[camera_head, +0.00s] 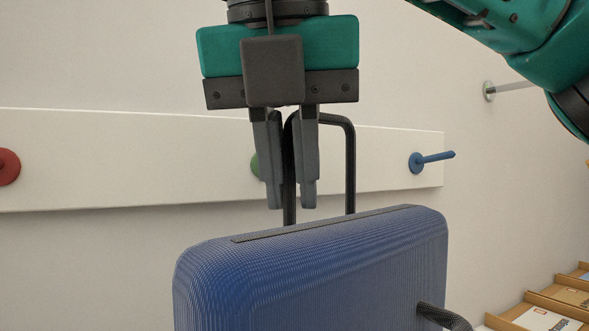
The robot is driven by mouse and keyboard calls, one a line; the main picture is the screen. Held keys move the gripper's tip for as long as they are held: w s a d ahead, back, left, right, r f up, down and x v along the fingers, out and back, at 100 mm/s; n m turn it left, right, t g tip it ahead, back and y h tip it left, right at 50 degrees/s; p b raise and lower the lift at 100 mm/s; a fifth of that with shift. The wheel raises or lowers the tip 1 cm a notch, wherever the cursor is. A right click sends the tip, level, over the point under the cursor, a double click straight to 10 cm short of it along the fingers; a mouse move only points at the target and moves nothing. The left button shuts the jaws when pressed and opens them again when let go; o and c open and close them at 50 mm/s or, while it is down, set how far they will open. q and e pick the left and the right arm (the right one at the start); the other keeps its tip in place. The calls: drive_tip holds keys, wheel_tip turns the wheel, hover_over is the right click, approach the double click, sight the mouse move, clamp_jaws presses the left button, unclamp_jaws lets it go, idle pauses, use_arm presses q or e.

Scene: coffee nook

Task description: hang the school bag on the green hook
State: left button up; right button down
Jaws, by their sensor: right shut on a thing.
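The school bag (320,270) is blue with a black loop handle (350,165) on top. It hangs roughly upright, its lower part cut off by the bottom edge of the view. My right gripper (287,195) points down and is shut on the near-left side of the handle. The green hook (255,166) is on the white wall board behind the gripper. Only a sliver of its round base shows; its peg is hidden behind the fingers. My left gripper is not in view.
The white board (120,160) also carries a red hook (8,167) at the left and a blue hook (430,161) at the right. Shelves with boxes or books (545,318) stand at lower right.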

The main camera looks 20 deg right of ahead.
sight(248, 184)
drive_tip(key=shift+w+a+f+p, duration=0.1)
drive_tip(key=shift+w+f+p, duration=0.1)
drive_tip(key=shift+w, duration=2.25)
drive_tip(key=shift+w+a+f+p, duration=0.1)
drive_tip(key=shift+w+p, duration=0.05)
drive_tip(key=shift+w, duration=2.3)
drive_tip(key=shift+w+f, duration=0.6)
